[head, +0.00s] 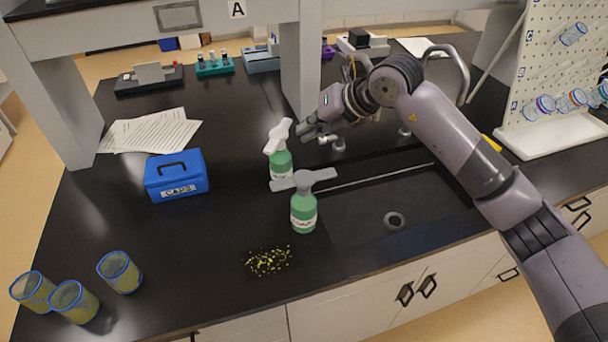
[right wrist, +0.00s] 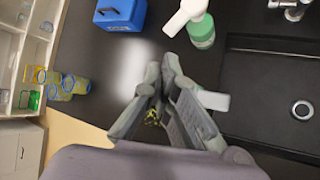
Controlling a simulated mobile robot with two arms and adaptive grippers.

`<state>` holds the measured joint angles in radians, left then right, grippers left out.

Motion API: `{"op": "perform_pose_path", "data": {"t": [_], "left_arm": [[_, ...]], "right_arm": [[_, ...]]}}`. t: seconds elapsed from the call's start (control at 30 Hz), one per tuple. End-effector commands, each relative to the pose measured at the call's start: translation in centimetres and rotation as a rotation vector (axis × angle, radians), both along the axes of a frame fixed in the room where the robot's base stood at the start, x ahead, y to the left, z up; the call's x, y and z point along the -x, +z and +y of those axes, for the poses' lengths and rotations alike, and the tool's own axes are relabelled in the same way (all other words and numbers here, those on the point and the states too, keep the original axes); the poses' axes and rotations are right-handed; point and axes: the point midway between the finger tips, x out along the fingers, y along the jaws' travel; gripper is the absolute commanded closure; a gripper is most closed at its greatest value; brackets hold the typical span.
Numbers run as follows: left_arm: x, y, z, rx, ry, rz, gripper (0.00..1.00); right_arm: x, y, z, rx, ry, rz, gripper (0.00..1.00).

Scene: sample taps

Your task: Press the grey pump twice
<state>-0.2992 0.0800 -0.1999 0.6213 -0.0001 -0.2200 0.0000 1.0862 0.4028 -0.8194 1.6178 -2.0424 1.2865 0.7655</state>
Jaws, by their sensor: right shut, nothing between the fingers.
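The grey pump (head: 304,181) is the grey head on a green, white-labelled bottle (head: 304,213), upright on the black bench left of the sink. In the right wrist view a pale grey piece (right wrist: 213,100), likely its head, shows beside my fingers; the rest is hidden behind them. A second green bottle (head: 281,164) with a white pump head (head: 278,136) stands just behind it. My right gripper (head: 308,130) is shut and empty, apart from the grey pump, up and behind it in the head view. The fingers also show in the right wrist view (right wrist: 158,82). My left gripper is out of view.
The sink (head: 375,235) with its tap (head: 338,143) lies right of the bottles. A blue caps box (head: 176,175) stands left. Yellow-green specks (head: 268,262) lie in front. Several blue-rimmed beakers (head: 119,272) stand front left. A shelf post (head: 302,60) rises behind.

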Motion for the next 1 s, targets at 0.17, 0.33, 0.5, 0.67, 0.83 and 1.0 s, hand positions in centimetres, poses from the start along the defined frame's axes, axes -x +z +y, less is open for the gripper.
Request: {"op": "perform_pose_path", "data": {"t": [0.17, 0.33, 0.5, 0.67, 0.83, 1.0], "left_arm": [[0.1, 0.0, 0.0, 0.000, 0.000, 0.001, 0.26], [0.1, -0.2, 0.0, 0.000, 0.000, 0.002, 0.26], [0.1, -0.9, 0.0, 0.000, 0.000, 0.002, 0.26], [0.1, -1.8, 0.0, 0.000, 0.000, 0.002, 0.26], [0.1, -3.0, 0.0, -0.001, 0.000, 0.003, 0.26], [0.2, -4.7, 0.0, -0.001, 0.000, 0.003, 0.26]], "right_arm": [[0.0, 0.0, 0.1, -0.002, 0.002, 0.001, 1.00], [0.1, -0.4, 0.1, -0.003, 0.003, 0.001, 1.00], [0.1, -1.8, 0.1, -0.004, 0.003, 0.002, 1.00], [0.1, -3.9, 0.1, -0.004, 0.003, 0.003, 1.00], [0.1, -6.4, 0.1, -0.003, 0.003, 0.003, 1.00], [0.1, -8.4, 0.1, -0.004, 0.003, 0.001, 1.00]]}}
